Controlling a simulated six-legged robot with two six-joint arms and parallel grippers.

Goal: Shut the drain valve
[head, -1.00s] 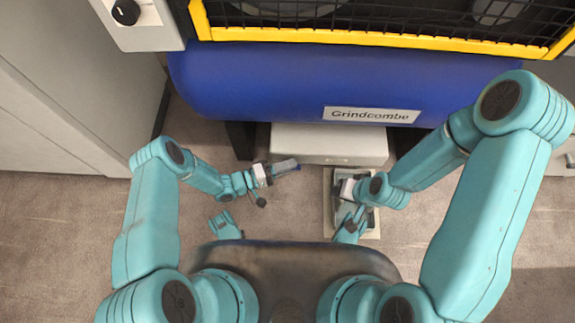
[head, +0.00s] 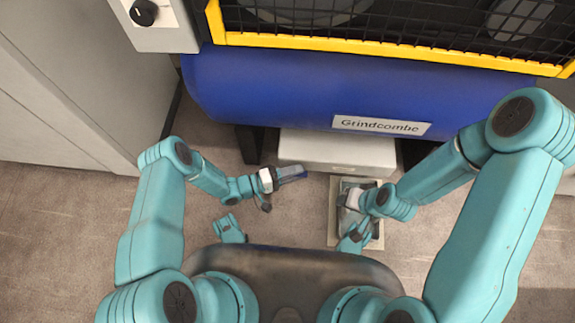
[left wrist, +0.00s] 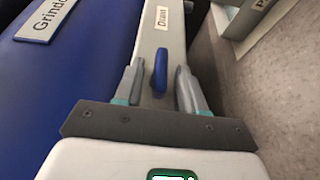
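The drain valve's blue lever (left wrist: 160,70) stands on the face of a pale box, below a label reading "Drain" (left wrist: 162,20) in the left wrist view. My left gripper (left wrist: 158,88) is open, with one finger on each side of the lever and a gap to both. In the head view my left gripper (head: 294,173) is at the front left of the pale box (head: 335,152) under the blue tank; the lever cannot be made out clearly there. My right gripper (head: 350,200) is low over a pale tray; its fingers are too small to read.
A grey panel with a black knob (head: 143,12) is at upper left. The pale tray (head: 334,225) sits on the floor. Carpet at left is clear.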

